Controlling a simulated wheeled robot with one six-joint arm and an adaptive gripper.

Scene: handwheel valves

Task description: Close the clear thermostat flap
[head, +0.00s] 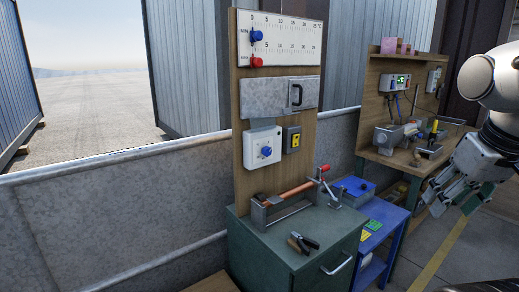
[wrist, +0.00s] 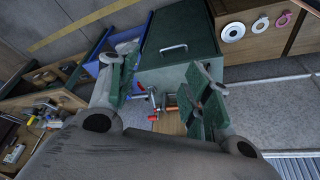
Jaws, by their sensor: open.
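The thermostat (head: 262,147) is a white box with a blue knob, mounted on the upright wooden board. My gripper (head: 463,188) is at the right of the head view, well apart from the thermostat, in front of the farther workbench. In the wrist view my gripper (wrist: 160,88) shows its two green-padded fingers spread wide with nothing held between them. The thermostat is not recognisable in the wrist view.
A blue table (head: 385,212) stands right of the cabinet.

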